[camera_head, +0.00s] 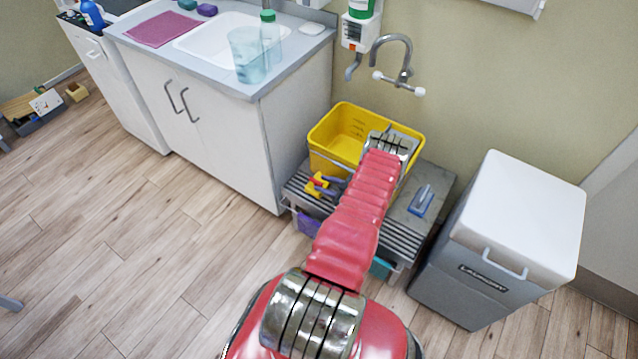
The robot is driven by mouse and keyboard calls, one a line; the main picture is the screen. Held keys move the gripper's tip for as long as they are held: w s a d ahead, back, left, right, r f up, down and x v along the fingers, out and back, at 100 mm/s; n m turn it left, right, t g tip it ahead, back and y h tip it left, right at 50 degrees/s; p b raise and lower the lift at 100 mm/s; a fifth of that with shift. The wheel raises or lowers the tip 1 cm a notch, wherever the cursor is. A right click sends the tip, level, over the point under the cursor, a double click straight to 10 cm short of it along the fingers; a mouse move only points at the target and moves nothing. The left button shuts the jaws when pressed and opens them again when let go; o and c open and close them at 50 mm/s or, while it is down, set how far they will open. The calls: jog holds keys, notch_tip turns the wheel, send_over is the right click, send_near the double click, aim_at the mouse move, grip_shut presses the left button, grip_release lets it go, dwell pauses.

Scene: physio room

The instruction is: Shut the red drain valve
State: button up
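A yellow tub (334,135) stands on a grey slatted bench (441,187) against the wall. A small red and yellow piece (318,184) shows low at the tub's front left, with blue-grey parts beside it. It is too small to tell whether this is the red drain valve, or how it is turned. My red arm reaches from the bottom of the picture over the bench to a silver joint in front of the tub's right side. The arm covers part of the tub and bench. I cannot make out my gripper's fingertips or whether they hold anything.
A tap (398,62) on the wall is above the tub. A sink cabinet (225,125) stands at left, close to the bench. A grey bin with a white lid (520,210) stands at right. A blue-handled item (421,200) lies on the bench. Floor at lower left is clear.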

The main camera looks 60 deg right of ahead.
jog(key=v, duration=1)
jog(key=shift+s, duration=0.1)
dwell(0.3)
